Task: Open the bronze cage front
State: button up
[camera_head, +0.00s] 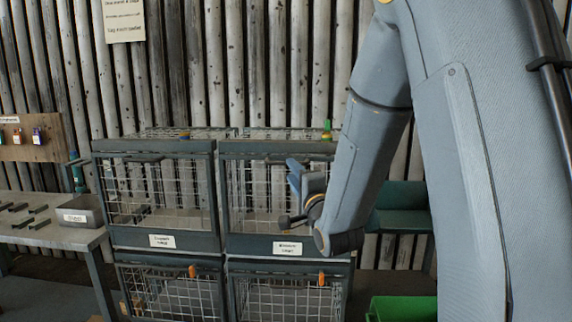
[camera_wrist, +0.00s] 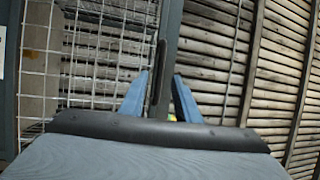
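Several wire cages with dark grey frames are stacked against the wall. The upper right cage (camera_head: 262,244) has a mesh front and a white label (camera_head: 287,248), too blurred to read surely, so I cannot confirm that it is the bronze cage. Its front looks closed. My gripper (camera_head: 297,172) is at the upper part of this front, partly hidden by my own arm. In the wrist view my gripper's two blue fingers (camera_wrist: 160,82) are apart, one on each side of a dark bar-shaped handle (camera_wrist: 158,70) beside a frame post. I cannot tell whether they touch it.
The upper left cage (camera_head: 162,230) and two lower cages with orange latches (camera_head: 192,271) adjoin it. A workbench (camera_head: 45,236) with a grey bin (camera_head: 82,212) stands left. A green bin (camera_head: 402,308) is at lower right. Bottles (camera_head: 327,131) stand on the cage top.

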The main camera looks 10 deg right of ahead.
jog(key=shift+p+x, duration=0.9)
jog(key=shift+x, duration=2.25)
grip_shut()
